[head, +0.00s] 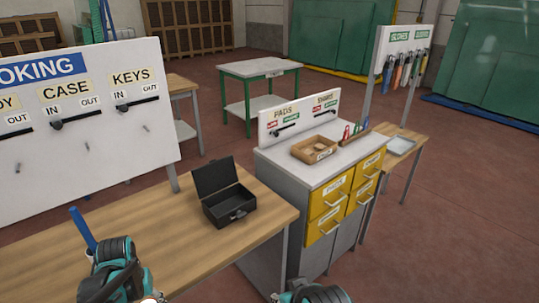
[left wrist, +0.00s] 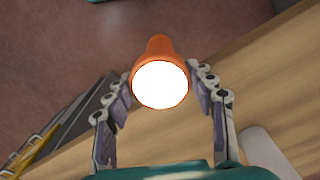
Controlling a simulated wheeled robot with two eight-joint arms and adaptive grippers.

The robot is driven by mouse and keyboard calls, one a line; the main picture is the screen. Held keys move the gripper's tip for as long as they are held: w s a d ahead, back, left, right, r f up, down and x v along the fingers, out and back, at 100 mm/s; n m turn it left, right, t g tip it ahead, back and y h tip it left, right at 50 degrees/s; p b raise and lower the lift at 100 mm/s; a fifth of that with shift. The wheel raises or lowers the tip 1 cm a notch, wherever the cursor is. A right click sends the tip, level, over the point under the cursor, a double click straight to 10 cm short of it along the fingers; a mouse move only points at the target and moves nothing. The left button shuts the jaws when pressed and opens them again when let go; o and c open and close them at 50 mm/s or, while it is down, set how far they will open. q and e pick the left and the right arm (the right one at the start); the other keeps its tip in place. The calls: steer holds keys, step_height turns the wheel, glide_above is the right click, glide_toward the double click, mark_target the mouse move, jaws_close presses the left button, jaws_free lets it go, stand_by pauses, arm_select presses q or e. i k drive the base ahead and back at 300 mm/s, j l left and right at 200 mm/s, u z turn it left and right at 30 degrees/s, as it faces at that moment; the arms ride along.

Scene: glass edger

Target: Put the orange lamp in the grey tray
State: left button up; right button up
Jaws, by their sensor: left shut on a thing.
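The orange lamp (left wrist: 160,80) is between the two fingers of my left gripper (left wrist: 164,84) in the left wrist view, with its bright white lens facing the camera. The left gripper is shut on it. In the head view my left gripper (head: 120,275) is at the lower left over the wooden bench, and only a glowing bit of the lamp (head: 150,299) shows at the bottom edge. The grey tray (head: 401,145) lies on a small wooden side table at the right, far from the lamp. Only a teal part of my right arm shows at the bottom; its fingers are hidden.
An open black box (head: 229,205) stands on the wooden bench (head: 185,245). A cabinet (head: 325,165) with yellow drawers and a wooden box (head: 315,149) on top stands between bench and grey tray. A blue rod (head: 82,230) rises beside my left gripper.

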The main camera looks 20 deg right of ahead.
mark_target(399, 146)
steer(key=i+l+z, duration=0.25)
steer(key=l, duration=0.15)
steer(key=l+z, duration=0.2)
steer(key=l, duration=0.2)
steer(key=i+l+z, duration=0.6)
steer(key=z, duration=0.15)
steer(key=i+l+z, duration=0.45)
steer(key=i+z, duration=0.35)
steer(key=z, duration=0.15)
steer(key=i+l, duration=0.1)
steer(key=i, duration=0.95)
steer(key=i+l+u, duration=0.1)
steer(key=i+u, duration=0.25)
steer(key=i+l+u, duration=0.2)
steer(key=i+u, duration=0.2)
steer(key=i+l+u, duration=0.95)
steer(key=i+l, duration=0.3)
steer(key=i, duration=0.25)
